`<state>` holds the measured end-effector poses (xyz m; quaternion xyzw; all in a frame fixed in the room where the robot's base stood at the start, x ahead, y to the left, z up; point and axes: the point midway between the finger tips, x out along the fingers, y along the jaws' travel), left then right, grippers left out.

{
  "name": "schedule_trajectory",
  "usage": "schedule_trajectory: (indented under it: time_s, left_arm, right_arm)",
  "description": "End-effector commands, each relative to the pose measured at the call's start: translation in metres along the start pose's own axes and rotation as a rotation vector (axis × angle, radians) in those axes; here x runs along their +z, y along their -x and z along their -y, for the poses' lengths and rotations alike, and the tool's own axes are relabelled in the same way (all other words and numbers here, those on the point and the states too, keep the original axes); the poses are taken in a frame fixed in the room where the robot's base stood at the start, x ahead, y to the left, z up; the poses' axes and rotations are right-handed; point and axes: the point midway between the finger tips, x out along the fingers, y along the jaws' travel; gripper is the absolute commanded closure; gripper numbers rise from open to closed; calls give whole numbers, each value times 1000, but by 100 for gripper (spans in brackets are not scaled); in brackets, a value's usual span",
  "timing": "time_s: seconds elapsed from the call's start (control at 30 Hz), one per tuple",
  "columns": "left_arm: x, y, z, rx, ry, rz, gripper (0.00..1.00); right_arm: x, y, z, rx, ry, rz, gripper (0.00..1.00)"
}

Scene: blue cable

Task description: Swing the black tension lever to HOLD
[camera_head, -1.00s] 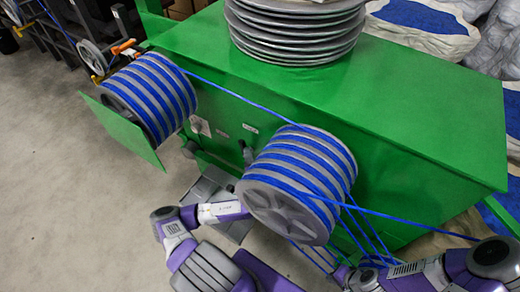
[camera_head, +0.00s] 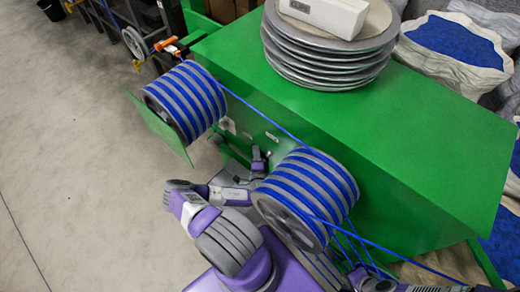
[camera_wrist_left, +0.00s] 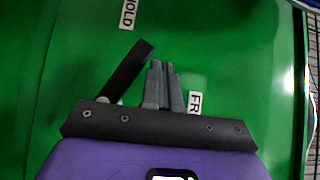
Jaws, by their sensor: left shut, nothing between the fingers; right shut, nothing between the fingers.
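The black tension lever (camera_wrist_left: 126,72) is on the green panel in the left wrist view, slanting up and right from its pivot. The HOLD label (camera_wrist_left: 128,13) is above it; a label reading "FR" (camera_wrist_left: 194,102), partly hidden, is to the right. My left gripper (camera_wrist_left: 160,66) is shut and empty, just right of the lever, on the "FR" side. I cannot tell whether they touch. In the head view the lever area (camera_head: 258,160) is small and dark between the two spools. My right gripper (camera_head: 362,279) is at the bottom edge near the blue cable, shut and partly hidden.
A striped blue-cable spool (camera_head: 308,195) stands close right of my left wrist. Another spool (camera_head: 188,102) is at the left, with cable running between them. A green cabinet (camera_head: 400,130) carries stacked discs (camera_head: 325,60) and a white box (camera_head: 325,12). Floor at left is clear.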

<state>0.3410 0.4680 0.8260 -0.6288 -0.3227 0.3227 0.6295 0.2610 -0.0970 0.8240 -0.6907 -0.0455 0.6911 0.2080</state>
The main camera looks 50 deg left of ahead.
Motion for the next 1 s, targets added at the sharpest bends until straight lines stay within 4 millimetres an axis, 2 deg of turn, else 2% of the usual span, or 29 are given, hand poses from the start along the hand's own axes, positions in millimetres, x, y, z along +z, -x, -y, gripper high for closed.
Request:
schedule_trajectory:
  time_s: [0.03, 0.2, 0.5, 1.0]
  left_arm:
    - [2, -2, 2, 1, -2, 0, 100]
    - [7, -7, -1, 100, 100, 0, 100]
    - [13, -13, -11, 229, 228, 0, 100]
    - [15, -15, -17, 288, 288, -1, 100]
  right_arm:
    - [0, 8, 3, 0, 0, 0, 100]
    - [1, 23, 8, 0, 0, 0, 100]
    - [2, 41, 15, 0, 0, 0, 100]
    - [2, 48, 18, 0, 0, 0, 100]
